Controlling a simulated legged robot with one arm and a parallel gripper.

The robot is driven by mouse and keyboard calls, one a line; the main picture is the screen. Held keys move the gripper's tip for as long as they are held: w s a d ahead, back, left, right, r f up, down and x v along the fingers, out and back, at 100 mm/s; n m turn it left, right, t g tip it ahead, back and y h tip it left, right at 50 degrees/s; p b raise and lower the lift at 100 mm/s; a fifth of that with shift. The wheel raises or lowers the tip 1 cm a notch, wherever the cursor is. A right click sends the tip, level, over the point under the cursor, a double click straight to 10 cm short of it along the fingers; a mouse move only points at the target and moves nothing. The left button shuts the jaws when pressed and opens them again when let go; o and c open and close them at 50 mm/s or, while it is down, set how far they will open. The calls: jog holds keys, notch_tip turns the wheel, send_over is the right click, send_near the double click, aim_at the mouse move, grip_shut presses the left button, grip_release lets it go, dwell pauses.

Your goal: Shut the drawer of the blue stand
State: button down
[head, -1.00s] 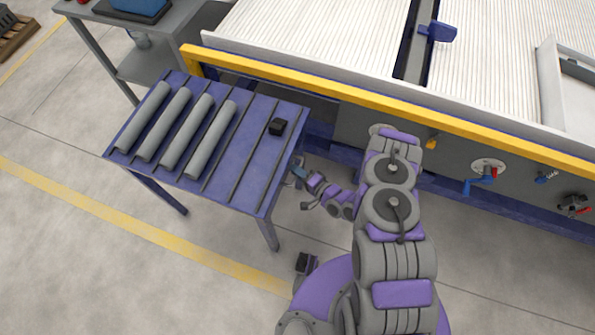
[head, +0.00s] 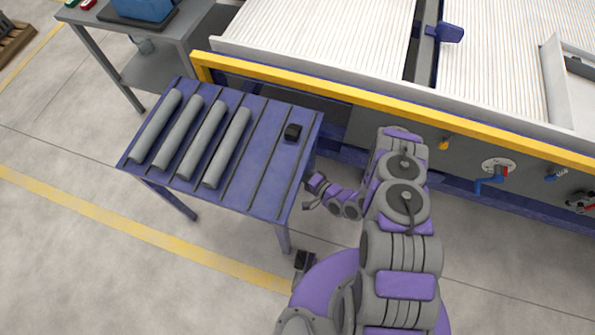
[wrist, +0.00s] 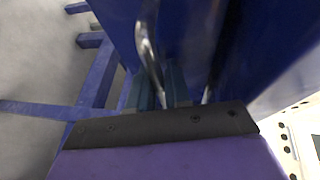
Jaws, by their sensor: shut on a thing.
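The blue stand (head: 262,170) is a table with grey pipes (head: 203,142) lying in slots on its left part. My gripper is at the stand's right side, below the top, and its tips are hidden by the stand in the head view; my wrist (head: 318,186) shows just beside it. In the wrist view my gripper (wrist: 172,88) is shut on a bright metal handle (wrist: 148,55) in front of a blue panel (wrist: 187,45). The drawer itself is not clear in the head view, and how far it stands open I cannot tell.
A grey side table (head: 150,45) is at upper left. Open floor (head: 110,270) lies at lower left.

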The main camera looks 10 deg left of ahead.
jog(key=shift+d+r, duration=0.1)
jog(key=shift+d, duration=0.1)
jog(key=c, duration=1.4)
grip_release()
jog(key=shift+a, duration=0.2)
jog(key=shift+c, duration=0.2)
jog(key=shift+s+d, duration=0.1)
jog(key=p+v, duration=0.4)
jog(key=v, duration=1.3)
jog(key=shift+p, duration=0.3)
jog(key=shift+d, duration=0.1)
